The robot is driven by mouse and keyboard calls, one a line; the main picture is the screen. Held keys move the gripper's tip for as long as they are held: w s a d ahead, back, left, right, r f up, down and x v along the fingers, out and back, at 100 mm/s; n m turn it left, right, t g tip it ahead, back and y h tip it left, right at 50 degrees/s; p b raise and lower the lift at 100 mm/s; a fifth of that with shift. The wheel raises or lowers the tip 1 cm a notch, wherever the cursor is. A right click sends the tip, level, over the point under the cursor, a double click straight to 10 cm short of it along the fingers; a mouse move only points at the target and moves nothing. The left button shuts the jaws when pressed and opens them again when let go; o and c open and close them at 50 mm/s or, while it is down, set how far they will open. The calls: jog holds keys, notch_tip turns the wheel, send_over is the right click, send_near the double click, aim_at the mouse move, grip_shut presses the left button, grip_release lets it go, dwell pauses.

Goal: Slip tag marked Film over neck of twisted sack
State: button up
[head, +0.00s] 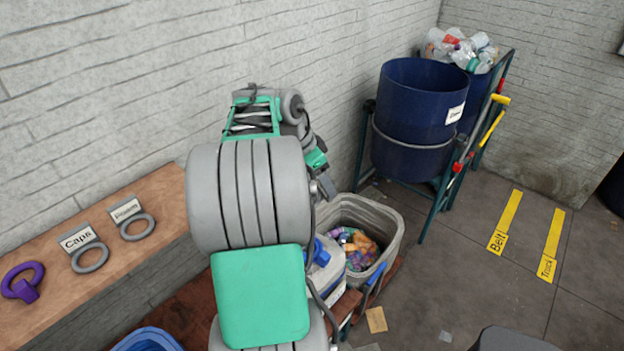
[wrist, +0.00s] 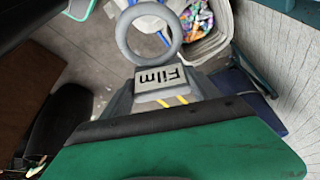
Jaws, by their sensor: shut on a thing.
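The tag marked Film (wrist: 160,78) shows in the wrist view as a pale plate with a grey ring (wrist: 122,38) at its far end. My gripper (wrist: 165,98) is shut on the plate, and the ring sticks out beyond the jaws. The ring is empty as far as I can see; a white and blue thing shows behind it. In the head view my arm hides most of my gripper and the tag. I cannot make out a sack with a twisted neck in either view.
On the wooden shelf (head: 150,200) lie a Caps tag (head: 90,256), another grey-ringed tag (head: 137,222) and a purple ring (head: 22,283). A pale bin (head: 395,222) of colourful waste stands beyond my arm. A blue drum (head: 425,95) stands behind it. Floor at right is mostly clear.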

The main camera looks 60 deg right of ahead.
jog(key=shift+f+b, duration=6.8)
jog(key=shift+f, duration=2.2)
jog(key=o, duration=1.4)
jog(key=v, duration=0.8)
jog(key=shift+p, duration=0.4)
